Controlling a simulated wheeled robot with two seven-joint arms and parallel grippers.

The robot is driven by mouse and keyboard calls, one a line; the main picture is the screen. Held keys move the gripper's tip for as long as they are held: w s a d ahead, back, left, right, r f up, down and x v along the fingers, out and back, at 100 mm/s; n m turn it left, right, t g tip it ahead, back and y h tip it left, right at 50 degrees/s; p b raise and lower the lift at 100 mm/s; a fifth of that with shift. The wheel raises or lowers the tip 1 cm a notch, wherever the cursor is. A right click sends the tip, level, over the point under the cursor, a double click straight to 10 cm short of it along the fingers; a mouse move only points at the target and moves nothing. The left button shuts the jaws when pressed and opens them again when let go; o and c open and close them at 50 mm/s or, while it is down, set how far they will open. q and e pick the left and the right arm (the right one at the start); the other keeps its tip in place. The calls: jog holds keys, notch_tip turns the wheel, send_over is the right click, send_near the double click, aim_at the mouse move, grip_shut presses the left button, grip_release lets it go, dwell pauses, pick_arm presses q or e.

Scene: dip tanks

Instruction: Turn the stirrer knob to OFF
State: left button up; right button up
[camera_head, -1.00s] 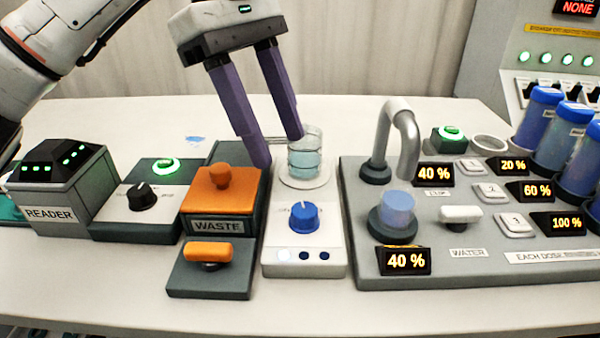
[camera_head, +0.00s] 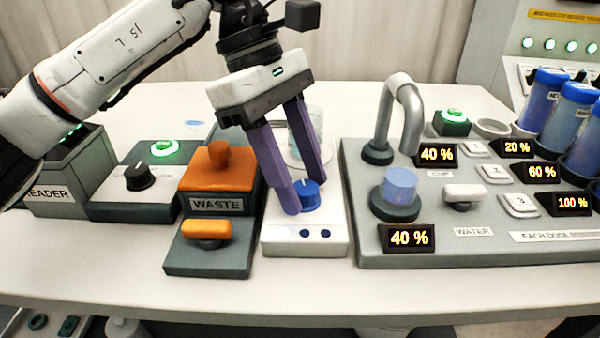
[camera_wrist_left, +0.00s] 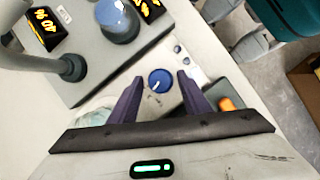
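The blue stirrer knob (camera_head: 308,195) sits on the white stirrer unit (camera_head: 300,240) in the head view. It also shows in the left wrist view (camera_wrist_left: 160,80), between my finger tips, with a white pointer line. A glass beaker (camera_head: 305,130) stands on the plate behind the knob, partly hidden by my gripper. My left gripper (camera_head: 307,195) is open, with its purple fingers on either side of the knob. Gaps show between fingers and knob in the left wrist view. I cannot tell whether the fingertips have reached its height. My right gripper is not in view.
The orange waste box (camera_head: 222,170) and its orange handle (camera_head: 206,229) are close on the left. The grey water panel (camera_head: 370,268) with a bent tap (camera_head: 408,110) stands on the right. The table's front strip is clear.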

pick_arm(q)
jog(key=c, duration=0.8)
jog(key=shift+n, duration=0.3)
jog(key=shift+n+t+b, duration=0.5)
jog(key=shift+n+b, duration=0.05)
jog(key=shift+n, duration=0.55)
jog(key=shift+s+n+t+h+b, duration=0.15)
jog(key=shift+n+t+b, duration=0.15)
jog(key=shift+n, duration=0.5)
jog(key=shift+n+t+h+b, duration=0.15)
jog(key=shift+n+t+b, duration=0.15)
jog(key=shift+n, duration=0.5)
jog(key=shift+c, duration=0.2)
jog(key=shift+r, duration=0.1)
jog(key=o, duration=1.1)
jog(key=shift+c, duration=0.2)
